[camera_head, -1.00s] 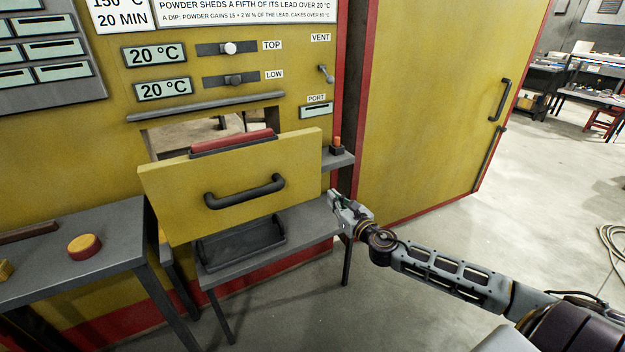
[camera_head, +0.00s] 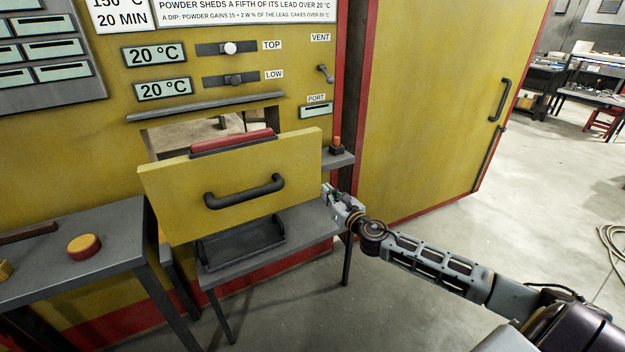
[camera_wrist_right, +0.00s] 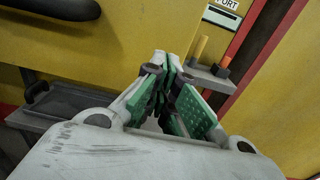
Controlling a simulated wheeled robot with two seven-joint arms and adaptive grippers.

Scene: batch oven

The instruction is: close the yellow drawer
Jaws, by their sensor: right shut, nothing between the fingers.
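The yellow drawer (camera_head: 245,222) stands open, its front pulled out from the yellow oven wall, with a dark opening behind it. Its black bar handle (camera_head: 245,191) is on the front. A red-topped item (camera_head: 234,141) shows just behind the top edge of the front. My right gripper (camera_head: 327,192) is shut and empty at the right edge of the drawer front; I cannot tell whether it touches. In the right wrist view the gripper (camera_wrist_right: 168,80) points toward the yellow panel, with part of the black handle (camera_wrist_right: 60,8) at upper left. My left gripper is not in view.
A grey shelf (camera_head: 300,228) with a black tray (camera_head: 240,245) is under the drawer. A small side shelf (camera_head: 340,160) with a red-topped item sits right of it.

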